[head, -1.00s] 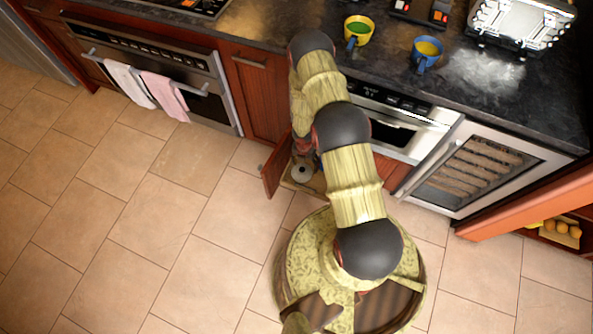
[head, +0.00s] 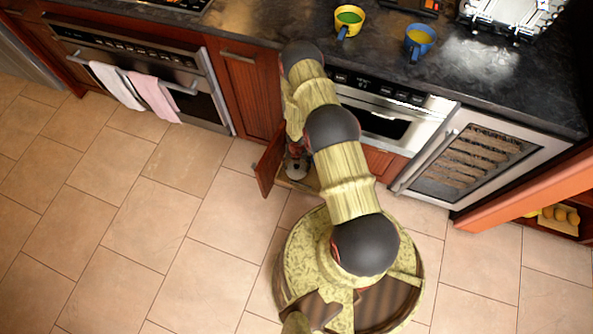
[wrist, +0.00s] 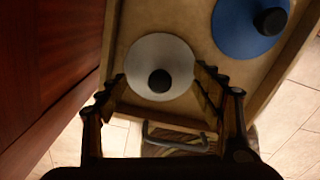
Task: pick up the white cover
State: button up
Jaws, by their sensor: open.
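The white cover (wrist: 160,56) is a round disc with a black knob (wrist: 160,81). It lies in an open drawer (wrist: 122,28), near the drawer's front edge. In the wrist view my gripper (wrist: 160,76) is open, with one finger at each side of the cover's near half and the knob between them. The fingers hold nothing; whether they touch the cover I cannot tell. In the head view the white cover (head: 297,169) is small and partly hidden by my arm.
A blue cover (wrist: 238,28) with a black knob lies right of the white one in the same drawer. A wooden panel (wrist: 45,60) stands close on the left. A yellow cup (head: 349,21) and a blue cup (head: 418,43) stand on the counter. Tiled floor is free at left.

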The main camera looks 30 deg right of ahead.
jog(key=shift+f, duration=0.4)
jog(key=shift+r, duration=0.1)
jog(key=shift+c, duration=1)
jog(key=c, duration=0.8)
jog(key=shift+c, duration=1.2)
jog(key=shift+s, duration=0.15)
jog(key=shift+c, duration=0.6)
